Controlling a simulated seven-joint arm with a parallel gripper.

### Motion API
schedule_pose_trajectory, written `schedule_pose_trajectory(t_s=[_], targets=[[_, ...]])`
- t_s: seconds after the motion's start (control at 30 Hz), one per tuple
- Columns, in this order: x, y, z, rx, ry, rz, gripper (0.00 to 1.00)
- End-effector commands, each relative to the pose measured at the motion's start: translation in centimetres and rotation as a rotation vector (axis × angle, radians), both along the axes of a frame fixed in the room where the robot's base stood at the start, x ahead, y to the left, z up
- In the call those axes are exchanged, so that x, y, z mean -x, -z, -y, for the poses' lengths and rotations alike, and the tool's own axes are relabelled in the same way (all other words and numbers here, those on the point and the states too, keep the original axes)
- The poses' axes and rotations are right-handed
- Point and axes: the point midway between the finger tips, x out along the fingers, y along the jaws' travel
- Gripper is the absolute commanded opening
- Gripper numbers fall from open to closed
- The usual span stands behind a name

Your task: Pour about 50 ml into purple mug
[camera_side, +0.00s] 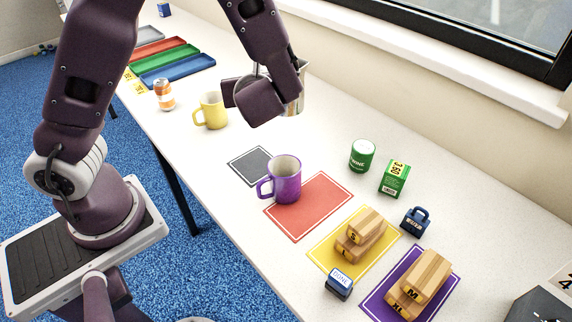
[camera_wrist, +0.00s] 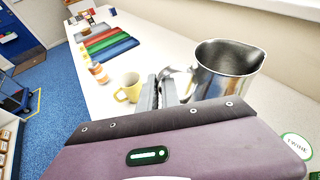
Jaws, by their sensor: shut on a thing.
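The purple mug (camera_side: 286,182) stands upright at the far left part of the red mat (camera_side: 318,210), its handle to the left; its contents cannot be made out. My gripper (camera_wrist: 168,90) is shut on a steel pitcher (camera_wrist: 228,70), apparently by its handle. The pitcher also shows in the side view (camera_side: 297,98), partly hidden behind my wrist. It looks about upright, held beyond the purple mug, with its spout to the right in the wrist view. I see some of its inner wall but cannot tell the liquid level. The purple mug is not in the wrist view.
A yellow mug (camera_side: 212,112) and an orange can (camera_side: 165,95) stand to the left. A green can (camera_side: 362,155), green box (camera_side: 395,179) and blue weight (camera_side: 415,221) stand right of the purple mug. Wooden blocks (camera_side: 362,234) lie on the yellow mat. The grey mat (camera_side: 250,165) is bare.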

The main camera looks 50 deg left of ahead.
Motion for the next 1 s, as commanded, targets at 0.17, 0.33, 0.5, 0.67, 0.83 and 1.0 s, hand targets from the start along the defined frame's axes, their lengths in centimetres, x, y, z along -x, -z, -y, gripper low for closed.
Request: schedule_pose_trajectory(t_s=[0.17,0.33,0.5,0.67,0.83,1.0], targets=[[2.2,0.3,-2.5,0.001,-0.259,0.004,0.0],[5.2,1.5,-3.7,-0.001,-0.553,0.005,0.0],[8.6,3.2,-3.2,-0.003,-0.877,0.008,0.0],[11.1,4.8,-1.0,-0.006,-1.191,0.009,0.0],[12.6,6.2,2.7,-0.01,-1.52,0.012,0.0],[12.3,6.9,7.1,-0.014,-1.825,0.014,0.0]])
